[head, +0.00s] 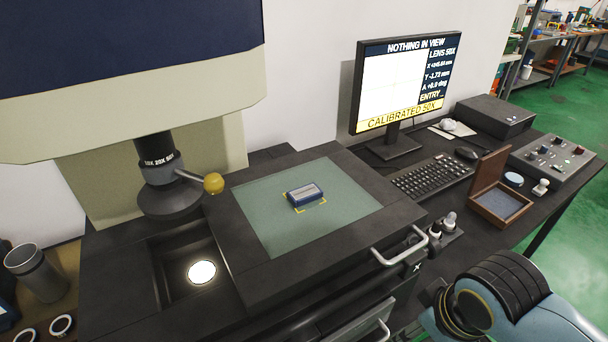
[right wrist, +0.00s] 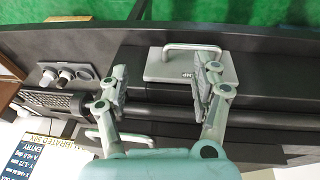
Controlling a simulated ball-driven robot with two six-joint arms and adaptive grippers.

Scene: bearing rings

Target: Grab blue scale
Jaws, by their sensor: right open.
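The blue scale (head: 305,194) is a small blue block with a pale silver top. In the head view it lies on the green glass plate (head: 265,215) of the microscope stage, inside yellow corner marks. My left gripper is not in view.
The microscope lens (head: 168,190) and a yellow knob (head: 214,184) stand left of the plate. A stage handle (head: 400,248) sticks out at the front right. The monitor (head: 405,85), keyboard (head: 432,176) and open wooden box (head: 500,198) are farther right. A grey handled block (right wrist: 190,66) is near my right fingers.

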